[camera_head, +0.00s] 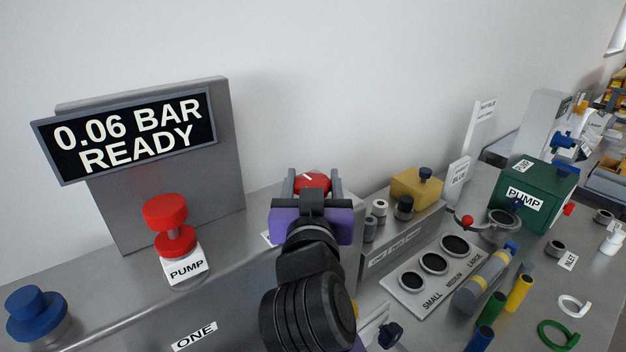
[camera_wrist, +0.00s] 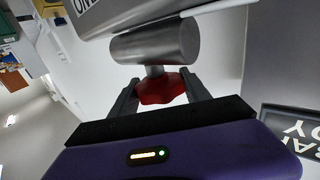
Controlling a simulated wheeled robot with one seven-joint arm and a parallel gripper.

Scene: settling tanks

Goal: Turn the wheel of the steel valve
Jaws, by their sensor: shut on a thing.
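The steel valve (camera_wrist: 155,43) shows in the wrist view as a grey metal cylinder with a short stem. Its red wheel (camera_wrist: 158,89) is between the two fingers of my gripper (camera_wrist: 160,95), which are shut on it. In the head view the red wheel (camera_head: 313,182), with a white mark on top, sits between the grey fingers of my gripper (camera_head: 312,181). My purple gripper body and black arm hide the valve's body there.
A display (camera_head: 130,132) reading "0.06 BAR READY" stands at the left. A red pump knob (camera_head: 166,213) and a blue knob (camera_head: 36,309) are on the steel top. To the right are a yellow block (camera_head: 413,188), a plate with holes (camera_head: 408,296) and a green pump box (camera_head: 535,195).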

